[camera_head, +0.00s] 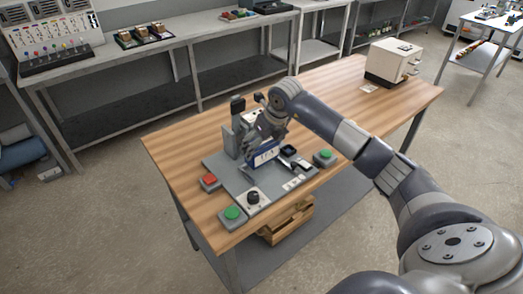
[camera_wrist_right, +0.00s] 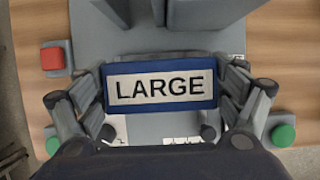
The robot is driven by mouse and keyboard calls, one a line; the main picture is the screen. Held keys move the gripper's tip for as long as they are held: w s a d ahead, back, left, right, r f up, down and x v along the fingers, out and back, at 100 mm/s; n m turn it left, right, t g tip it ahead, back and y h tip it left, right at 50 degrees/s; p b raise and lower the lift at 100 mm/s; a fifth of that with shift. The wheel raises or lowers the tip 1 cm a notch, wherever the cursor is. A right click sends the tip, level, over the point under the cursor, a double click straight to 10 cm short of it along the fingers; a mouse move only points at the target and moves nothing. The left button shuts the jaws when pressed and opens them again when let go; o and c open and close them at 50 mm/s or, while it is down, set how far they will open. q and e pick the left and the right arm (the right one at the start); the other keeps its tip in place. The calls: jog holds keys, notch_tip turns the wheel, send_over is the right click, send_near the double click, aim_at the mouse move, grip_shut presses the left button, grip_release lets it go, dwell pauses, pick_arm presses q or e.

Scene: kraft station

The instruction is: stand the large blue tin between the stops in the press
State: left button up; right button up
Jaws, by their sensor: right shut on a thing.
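The large blue tin (camera_head: 265,156) has a white label and is held low over the grey base plate of the press (camera_head: 228,172). In the right wrist view the tin (camera_wrist_right: 160,85) fills the middle, with its LARGE label facing the camera. My right gripper (camera_head: 264,147) is shut on the tin, with one finger along each side. The press column (camera_head: 239,118) stands just behind and to the left of the gripper. The stops are not clear behind the tin and fingers. I cannot tell whether the tin touches the base. My left gripper is not in view.
A red button (camera_head: 209,180), two green buttons (camera_head: 233,213) and a black knob (camera_head: 253,197) sit around the press.

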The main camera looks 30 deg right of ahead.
notch_tip(320, 180, down, 2)
jog(key=shift+a+f+p, duration=0.15)
jog(key=shift+f+p, duration=0.05)
jog(key=shift+p, duration=0.2)
jog(key=shift+f, duration=0.35)
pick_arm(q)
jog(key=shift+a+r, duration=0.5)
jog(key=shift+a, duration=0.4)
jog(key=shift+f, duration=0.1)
pick_arm(e)
jog(key=shift+f, duration=0.1)
jog(key=o, duration=0.8)
jog(key=shift+f, duration=0.1)
jog(key=shift+o, duration=1.3)
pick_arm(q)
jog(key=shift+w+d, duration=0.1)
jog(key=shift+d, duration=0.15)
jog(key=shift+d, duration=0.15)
